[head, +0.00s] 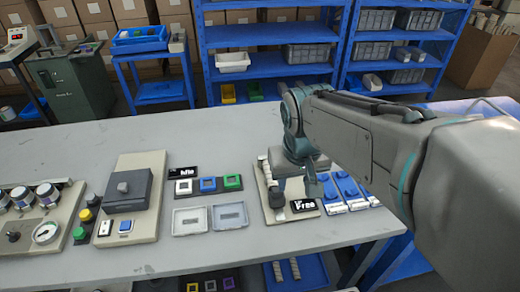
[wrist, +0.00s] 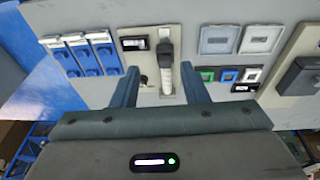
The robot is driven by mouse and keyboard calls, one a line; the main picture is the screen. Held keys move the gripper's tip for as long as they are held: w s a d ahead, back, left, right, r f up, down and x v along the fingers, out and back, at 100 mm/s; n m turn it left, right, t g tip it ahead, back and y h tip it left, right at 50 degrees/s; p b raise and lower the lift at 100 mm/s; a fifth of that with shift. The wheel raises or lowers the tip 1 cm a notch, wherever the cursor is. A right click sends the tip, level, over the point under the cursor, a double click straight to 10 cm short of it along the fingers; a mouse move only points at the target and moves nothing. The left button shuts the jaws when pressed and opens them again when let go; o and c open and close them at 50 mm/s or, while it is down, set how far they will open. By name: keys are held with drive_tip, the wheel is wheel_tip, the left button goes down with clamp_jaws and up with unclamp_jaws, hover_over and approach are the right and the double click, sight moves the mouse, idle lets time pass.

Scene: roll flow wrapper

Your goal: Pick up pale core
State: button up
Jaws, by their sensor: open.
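A pale core (wrist: 167,80), a light cylinder, is on a beige plate (wrist: 146,98) in the wrist view. A dark block or cap (wrist: 164,47) is at its far end. My gripper (wrist: 160,69) is open, with one finger on each side of the core in the picture; I cannot tell how far above it the fingers are. In the head view my gripper (head: 297,188) is over the beige plate (head: 272,212). A pale cylindrical piece (head: 266,172) shows at the plate's left side, and my gripper partly hides the plate.
Blue-and-white units (head: 349,187) stand right of the plate. Grey trays (head: 190,221) and coloured square pieces (head: 208,185) lie left. A dark machine block (head: 129,190) stands further left.

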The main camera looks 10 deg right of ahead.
drive_tip(key=w+a+f+g+h+b, duration=0.1)
drive_tip(key=w+f+h+b, duration=0.1)
drive_tip(key=w, duration=1.1)
drive_tip(key=g+h+b, duration=0.1)
drive_tip(key=b, duration=0.2)
approach(267, 168)
drive_tip(key=x, duration=0.4)
drive_tip(key=shift+w+d+f, duration=0.1)
drive_tip(key=shift+w+f, duration=0.05)
drive_tip(key=shift+w, duration=0.15)
drive_tip(key=shift+s+p+x, duration=0.15)
drive_tip(key=shift+p+x, duration=0.1)
drive_tip(key=shift+x, duration=1.05)
drive_tip(key=shift+s+p+x, duration=0.15)
drive_tip(key=shift+p+x, duration=0.1)
drive_tip(key=shift+x, duration=1.1)
drive_tip(key=c, duration=0.8)
